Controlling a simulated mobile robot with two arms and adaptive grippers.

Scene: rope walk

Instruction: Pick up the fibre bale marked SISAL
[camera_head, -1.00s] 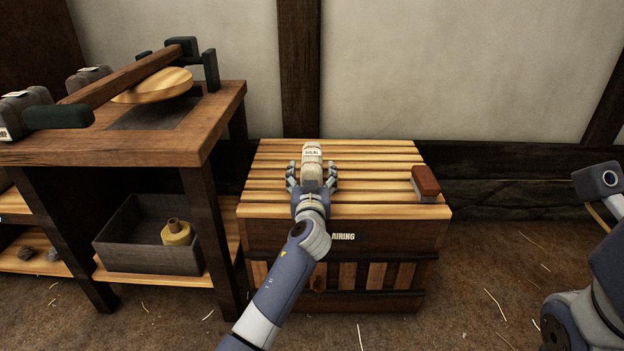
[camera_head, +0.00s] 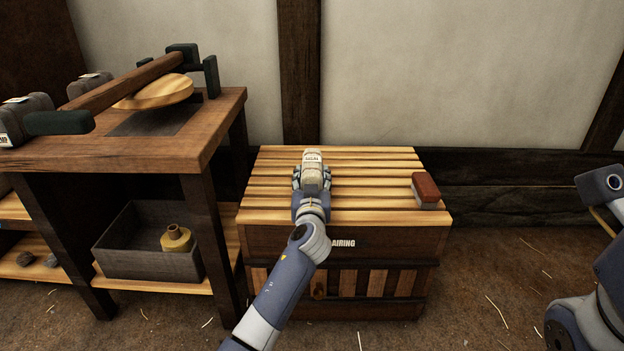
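The pale fibre bale marked SISAL (camera_head: 313,160) lies on the slatted top of the airing chest (camera_head: 385,170). My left gripper (camera_head: 312,176) reaches in over the chest from the front. Its fingers are closed in against both sides of the bale's near part. The bale's far end and its label show beyond the fingers; its near end is hidden by the gripper. The bale still appears to be at the level of the slats. My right arm shows at the right edge, but its gripper is out of the picture.
A brush with a red-brown back (camera_head: 426,188) lies at the right of the chest top. A wooden bench (camera_head: 180,150) at left holds a beam and a round wooden disc (camera_head: 155,92). Below it stands a grey bin (camera_head: 125,262) with a yellowish object (camera_head: 176,239).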

